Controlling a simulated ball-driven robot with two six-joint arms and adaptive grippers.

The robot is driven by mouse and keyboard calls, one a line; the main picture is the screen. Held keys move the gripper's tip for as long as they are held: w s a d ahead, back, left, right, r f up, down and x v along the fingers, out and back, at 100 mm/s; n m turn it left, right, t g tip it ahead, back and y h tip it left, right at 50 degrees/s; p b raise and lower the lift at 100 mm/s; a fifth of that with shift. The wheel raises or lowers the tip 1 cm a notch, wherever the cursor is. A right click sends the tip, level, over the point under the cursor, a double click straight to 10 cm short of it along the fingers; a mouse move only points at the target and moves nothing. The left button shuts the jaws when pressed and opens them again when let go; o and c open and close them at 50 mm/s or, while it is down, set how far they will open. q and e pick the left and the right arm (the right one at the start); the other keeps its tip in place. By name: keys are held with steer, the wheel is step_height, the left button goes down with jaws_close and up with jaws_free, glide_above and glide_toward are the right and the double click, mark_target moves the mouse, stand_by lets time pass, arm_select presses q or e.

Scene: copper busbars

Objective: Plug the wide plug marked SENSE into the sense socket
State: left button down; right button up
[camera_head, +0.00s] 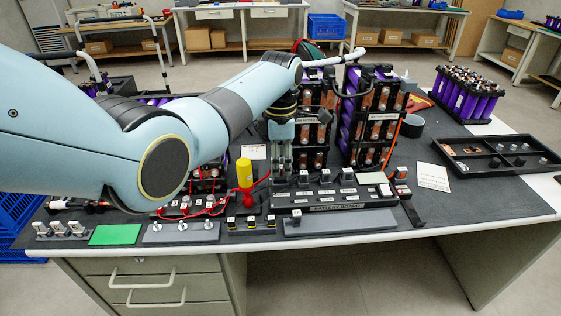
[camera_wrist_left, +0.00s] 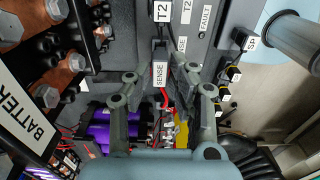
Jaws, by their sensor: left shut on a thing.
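My left gripper (camera_head: 282,170) points down over the back edge of the black panel (camera_head: 348,198) on the bench. In the left wrist view the gripper (camera_wrist_left: 163,78) is shut on the dark plug marked SENSE (camera_wrist_left: 160,74), whose white label faces the camera. The plug is close to the grey panel with white labels (camera_wrist_left: 188,14), two of which read T2. A partly covered label ending in SE (camera_wrist_left: 183,44) shows beside the plug. The socket opening is hidden, so I cannot tell whether the plug touches it. My right gripper is in neither view.
Battery modules with copper busbars (camera_head: 375,125) stand just behind and right of my left gripper. A black parts tray (camera_head: 500,155) is at the right.

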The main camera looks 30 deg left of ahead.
mark_target(281, 167)
arm_select(q)
steer(key=shift+f+p, duration=0.15)
steer(key=shift+p, duration=0.15)
stand_by(0.4)
steer(key=shift+f, duration=0.1)
steer(key=shift+f+b, duration=0.35)
steer(key=shift+f, duration=0.3)
steer(key=shift+f, duration=0.1)
steer(key=c, duration=1.1)
jaws_free()
step_height(281, 167, up, 6)
steer(key=p, duration=0.6)
steer(key=shift+p, duration=0.4)
